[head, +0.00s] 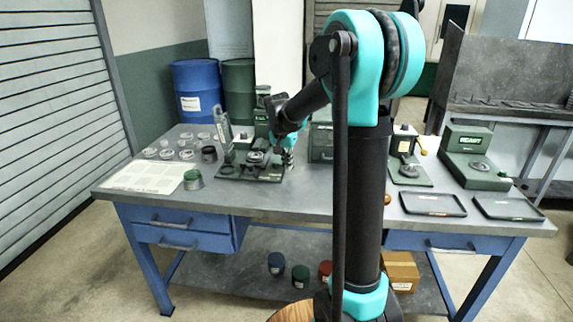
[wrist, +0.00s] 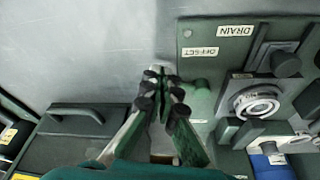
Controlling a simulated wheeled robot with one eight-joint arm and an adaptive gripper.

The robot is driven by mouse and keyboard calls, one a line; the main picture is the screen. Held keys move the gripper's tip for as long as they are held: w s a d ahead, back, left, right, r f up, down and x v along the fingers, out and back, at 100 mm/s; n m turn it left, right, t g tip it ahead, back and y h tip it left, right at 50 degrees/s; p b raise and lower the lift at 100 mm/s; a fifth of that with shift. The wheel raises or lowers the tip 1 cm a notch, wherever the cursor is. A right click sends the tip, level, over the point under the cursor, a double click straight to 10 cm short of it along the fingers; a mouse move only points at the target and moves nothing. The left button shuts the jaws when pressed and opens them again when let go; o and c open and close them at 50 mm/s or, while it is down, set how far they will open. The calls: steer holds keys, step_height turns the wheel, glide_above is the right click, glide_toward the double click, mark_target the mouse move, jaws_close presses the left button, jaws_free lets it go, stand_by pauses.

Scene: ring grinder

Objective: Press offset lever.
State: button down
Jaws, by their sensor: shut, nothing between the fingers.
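The ring grinder stands on a green base plate (head: 232,172) on the workbench; this plate (wrist: 215,70) fills the right of the wrist view. An OFFSET label (wrist: 199,51) and a DRAIN label (wrist: 235,31) are on it, both upside down. In the head view my gripper (head: 287,158) is at the grinder's right side.
A ring-shaped metal part (wrist: 257,103) sits on the grinder, right of my fingers. A dark green box with a handle (wrist: 80,125) stands left of them. Clear rings (head: 167,153) and a white sheet (head: 145,177) lie on the bench's left. Bare bench top shows in front of the grinder.

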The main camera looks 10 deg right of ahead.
steer(key=d+n, duration=0.1)
steer(key=w+d+n, duration=0.1)
steer(key=n, duration=0.1)
steer(key=shift+w+y, duration=0.1)
steer(key=shift+y, duration=0.3)
steer(key=n, duration=0.1)
steer(key=w+d+n+y, duration=0.1)
steer(key=n, duration=0.1)
steer(key=w+d+n, duration=0.1)
steer(key=shift+w+t, duration=0.25)
steer(key=shift+t, duration=0.05)
steer(key=shift+w+d+n, duration=0.2)
steer(key=shift+w+n, duration=0.2)
steer(key=shift+w, duration=0.7)
